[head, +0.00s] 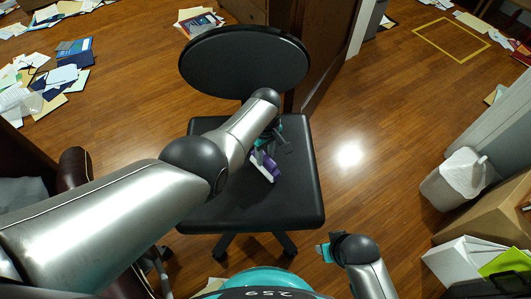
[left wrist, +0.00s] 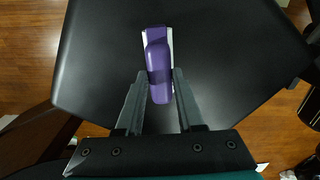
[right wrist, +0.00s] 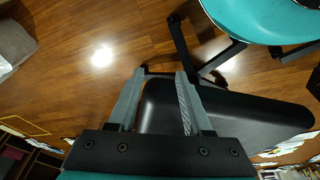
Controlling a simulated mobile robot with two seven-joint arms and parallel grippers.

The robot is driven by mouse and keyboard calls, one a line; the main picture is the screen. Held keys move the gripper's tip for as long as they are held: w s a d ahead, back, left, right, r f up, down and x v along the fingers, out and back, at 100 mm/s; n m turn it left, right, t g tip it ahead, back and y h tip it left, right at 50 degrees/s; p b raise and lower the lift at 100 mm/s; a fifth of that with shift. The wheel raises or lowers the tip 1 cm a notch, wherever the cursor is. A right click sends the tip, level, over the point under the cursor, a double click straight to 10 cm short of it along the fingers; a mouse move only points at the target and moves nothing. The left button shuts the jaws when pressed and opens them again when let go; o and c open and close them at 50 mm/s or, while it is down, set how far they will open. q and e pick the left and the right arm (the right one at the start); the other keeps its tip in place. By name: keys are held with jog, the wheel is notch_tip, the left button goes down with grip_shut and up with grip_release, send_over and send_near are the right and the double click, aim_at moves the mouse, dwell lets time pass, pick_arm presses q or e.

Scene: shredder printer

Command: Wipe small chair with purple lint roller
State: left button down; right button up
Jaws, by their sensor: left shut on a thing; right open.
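The small chair has a black square seat (head: 225,205) and a black oval backrest (head: 243,62); its seat also fills much of the left wrist view (left wrist: 100,60). The purple lint roller (head: 271,165) is over the seat, with its white part beside the purple handle. In the left wrist view the roller (left wrist: 158,62) lies between the fingertips of my left gripper (left wrist: 159,82), which is shut on its handle. I cannot tell whether the roller touches the seat. My right gripper (right wrist: 161,75) is open and empty, to the right of the chair's front edge in the head view (head: 326,250).
A white bin (head: 455,180), a cardboard box (head: 490,205) and a white box (head: 460,262) stand at the right. A dark red chair (head: 75,175) is at the left. Papers (head: 40,85) litter the floor at the back left. The wooden floor right of the chair is clear.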

pick_arm(q)
notch_tip(320, 180, up, 2)
jog(key=shift+w+r+p, duration=0.1)
jog(key=shift+p, duration=0.65)
jog(key=shift+r+p, duration=0.5)
jog(key=shift+p, duration=0.05)
notch_tip(320, 180, up, 2)
jog(key=shift+r+p, duration=0.15)
jog(key=shift+p, duration=1)
jog(key=shift+r, duration=0.15)
pick_arm(e)
jog(key=s+d+f, duration=0.4)
jog(key=s+f, duration=0.2)
jog(key=f, duration=0.2)
jog(key=shift+s+d+f, duration=0.3)
jog(key=shift+d+f, duration=0.05)
jog(key=shift+f, duration=0.05)
pick_arm(q)
notch_tip(320, 180, up, 3)
jog(key=p, duration=0.3)
pick_arm(e)
jog(key=v, duration=0.3)
jog(key=shift+w, duration=0.3)
